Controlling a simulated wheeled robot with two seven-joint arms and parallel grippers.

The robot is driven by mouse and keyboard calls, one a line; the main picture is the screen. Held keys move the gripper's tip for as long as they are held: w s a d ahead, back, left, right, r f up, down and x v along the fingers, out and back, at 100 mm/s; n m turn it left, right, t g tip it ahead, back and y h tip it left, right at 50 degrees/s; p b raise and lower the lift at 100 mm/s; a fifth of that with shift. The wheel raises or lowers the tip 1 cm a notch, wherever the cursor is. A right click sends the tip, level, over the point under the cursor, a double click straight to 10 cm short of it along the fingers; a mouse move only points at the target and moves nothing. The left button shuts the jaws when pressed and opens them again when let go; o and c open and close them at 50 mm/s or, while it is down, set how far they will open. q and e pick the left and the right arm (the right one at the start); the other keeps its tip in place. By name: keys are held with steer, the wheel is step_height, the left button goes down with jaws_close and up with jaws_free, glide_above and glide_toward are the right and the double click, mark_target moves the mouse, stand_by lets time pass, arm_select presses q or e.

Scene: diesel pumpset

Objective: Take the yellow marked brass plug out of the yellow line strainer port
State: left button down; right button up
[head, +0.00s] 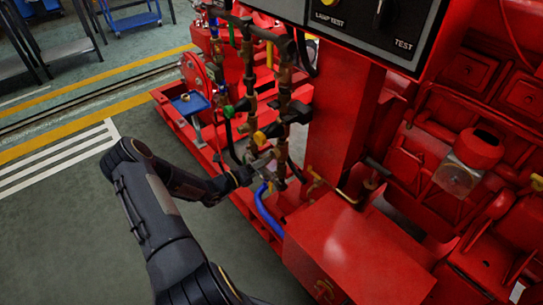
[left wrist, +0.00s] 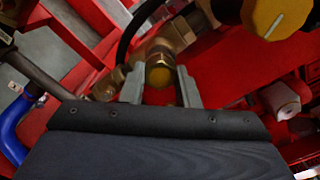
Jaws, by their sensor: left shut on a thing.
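My left gripper (head: 262,166) reaches in from the left to the pipework on the near side of the red pumpset. In the left wrist view its two grey fingers (left wrist: 161,88) are shut on the brass plug (left wrist: 160,74), which has a yellowish face. Behind the plug is a brass fitting (left wrist: 178,34), which looks like the strainer body. The plug appears to be in line with it or touching it; I cannot tell how far it sits in the port. In the head view the plug is too small to make out. My right gripper is not in view.
A yellow knob (left wrist: 277,17) is close above right of the fingers. A blue hose (head: 266,212) hangs just below the gripper. Vertical pipes with valves rise behind it, and a red box (head: 350,255) stands to the right. The floor to the left is clear.

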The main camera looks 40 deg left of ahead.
arm_select(q)
steer(key=shift+p+v, duration=0.6)
steer(key=shift+v, duration=1.75)
